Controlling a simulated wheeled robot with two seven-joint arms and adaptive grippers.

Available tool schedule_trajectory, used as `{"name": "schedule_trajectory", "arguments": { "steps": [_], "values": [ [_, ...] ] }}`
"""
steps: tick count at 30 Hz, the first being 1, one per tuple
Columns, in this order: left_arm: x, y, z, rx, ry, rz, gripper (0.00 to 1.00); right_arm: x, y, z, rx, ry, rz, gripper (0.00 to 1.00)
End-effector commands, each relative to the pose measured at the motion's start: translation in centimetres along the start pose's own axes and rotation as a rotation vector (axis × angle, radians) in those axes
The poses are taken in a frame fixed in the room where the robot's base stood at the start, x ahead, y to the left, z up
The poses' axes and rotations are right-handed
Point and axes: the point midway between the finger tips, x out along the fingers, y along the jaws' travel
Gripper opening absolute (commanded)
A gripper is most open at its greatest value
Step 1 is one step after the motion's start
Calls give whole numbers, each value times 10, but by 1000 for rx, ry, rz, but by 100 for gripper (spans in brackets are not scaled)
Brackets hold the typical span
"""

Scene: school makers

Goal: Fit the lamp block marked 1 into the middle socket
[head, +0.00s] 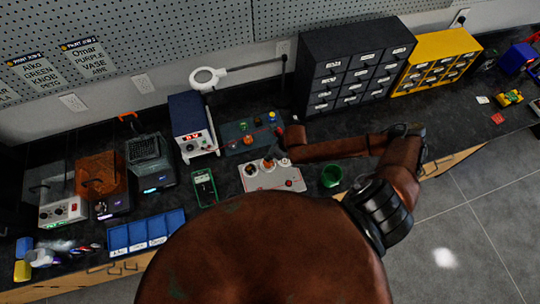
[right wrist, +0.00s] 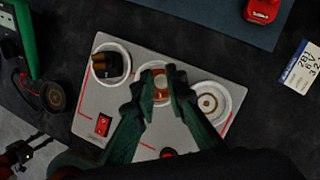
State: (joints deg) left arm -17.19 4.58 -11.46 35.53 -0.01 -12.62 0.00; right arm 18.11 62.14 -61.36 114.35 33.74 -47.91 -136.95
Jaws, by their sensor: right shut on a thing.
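A pale grey socket board (head: 262,184) lies on the dark bench; it also shows in the right wrist view (right wrist: 88,108). It has three round white sockets in a row. The left socket (right wrist: 98,47) has a dark block with orange tops in it. The right socket (right wrist: 208,102) is empty, with a brass centre. My right gripper (right wrist: 160,88) is shut on a small lamp block (right wrist: 161,84) over the middle socket (right wrist: 154,66). The fingers hide much of the block; I cannot read its mark or tell whether it is seated. My left gripper is not in view.
A dark mat (head: 232,131) with small coloured parts lies behind the board. A green cup (head: 331,175) stands right of it, and a green-framed device (head: 204,187) left. A power unit (head: 191,130) and drawer cabinet (head: 350,65) stand behind. A red switch (right wrist: 103,124) is on the board.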

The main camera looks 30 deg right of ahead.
Motion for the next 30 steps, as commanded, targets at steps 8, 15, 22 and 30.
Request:
{"name": "schedule_trajectory", "arguments": {
  "steps": [8, 15, 22, 30],
  "values": [
    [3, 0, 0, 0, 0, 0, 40, 6, -1, -2, 0, 0, 0, 0],
    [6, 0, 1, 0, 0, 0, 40, 11, -1, -6, 1, 3, 0, 0],
    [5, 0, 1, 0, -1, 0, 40, 10, -1, -5, 1, 3, -1, 19],
    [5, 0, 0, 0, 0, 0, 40, 9, -1, -4, 0, 1, -1, 19]
  ]
}}
